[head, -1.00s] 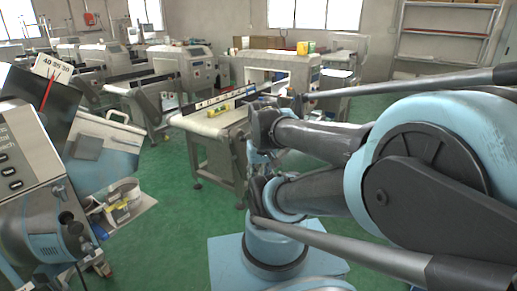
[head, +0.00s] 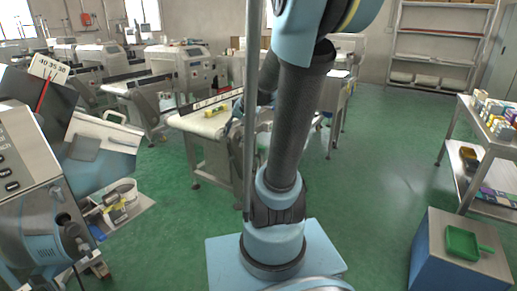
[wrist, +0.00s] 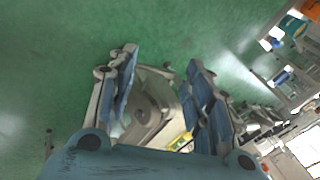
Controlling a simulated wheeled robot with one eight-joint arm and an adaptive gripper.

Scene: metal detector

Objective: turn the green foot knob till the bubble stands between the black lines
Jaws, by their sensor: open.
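A yellow spirit level (head: 217,109) lies on the pale belt of the conveyor (head: 193,124) in the head view. Its bubble and lines are too small to read. I cannot make out the green foot knob in either view. My gripper (wrist: 162,57) is open in the wrist view, its two blue-padded fingers spread over the green floor. A grey-beige object and a small yellow piece (wrist: 181,141) show between and below the fingers; I cannot tell what they are. In the head view my arm hides part of the conveyor.
A side table with small boxes (head: 490,125) stands at the right, near a blue cabinet with a green dustpan-like tray (head: 466,243). A machine (head: 30,170) fills the left. More conveyor machines (head: 180,65) stand behind. Green floor is open right of centre.

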